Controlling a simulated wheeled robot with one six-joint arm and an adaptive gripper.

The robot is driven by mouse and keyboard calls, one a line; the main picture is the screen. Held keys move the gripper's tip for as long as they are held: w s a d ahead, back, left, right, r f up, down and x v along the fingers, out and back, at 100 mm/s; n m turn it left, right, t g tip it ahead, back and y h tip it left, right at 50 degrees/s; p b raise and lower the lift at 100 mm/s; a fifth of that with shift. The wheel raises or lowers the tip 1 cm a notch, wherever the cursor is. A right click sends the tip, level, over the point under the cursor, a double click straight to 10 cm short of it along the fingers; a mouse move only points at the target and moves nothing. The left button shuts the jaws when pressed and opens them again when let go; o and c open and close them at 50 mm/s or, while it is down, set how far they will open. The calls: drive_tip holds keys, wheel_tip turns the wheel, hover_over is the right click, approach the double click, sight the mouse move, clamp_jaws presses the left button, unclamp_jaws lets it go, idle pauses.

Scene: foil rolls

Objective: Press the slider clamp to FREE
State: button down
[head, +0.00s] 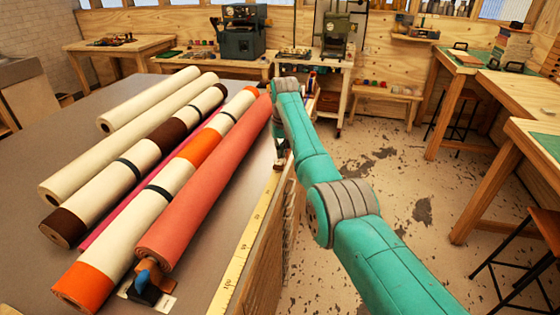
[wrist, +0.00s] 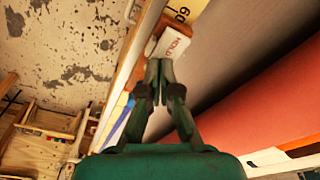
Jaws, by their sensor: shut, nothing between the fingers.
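The slider clamp shows in the wrist view as a small brown block with a white plate (wrist: 175,43) lettered HOLD, beside the yellow ruler strip. FREE lettering is not visible. My gripper (wrist: 158,64) is shut and empty, with its fingertips right at the near edge of the white plate. I cannot tell whether they touch it. In the head view my gripper (head: 281,160) is small and dark at the table's right edge, beside the far end of the coral roll. The clamp is too small there to make out clearly.
Several fabric-like rolls lie on the grey table, the coral roll (head: 207,180) closest to my arm. A yellow ruler (head: 242,255) runs along the table's right edge. A dark device with a blue knob (head: 143,280) sits at the front. Open floor (head: 400,200) lies to the right.

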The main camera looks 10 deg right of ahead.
drive_tip(key=shift+r, duration=3.35)
drive_tip(key=shift+s, duration=0.1)
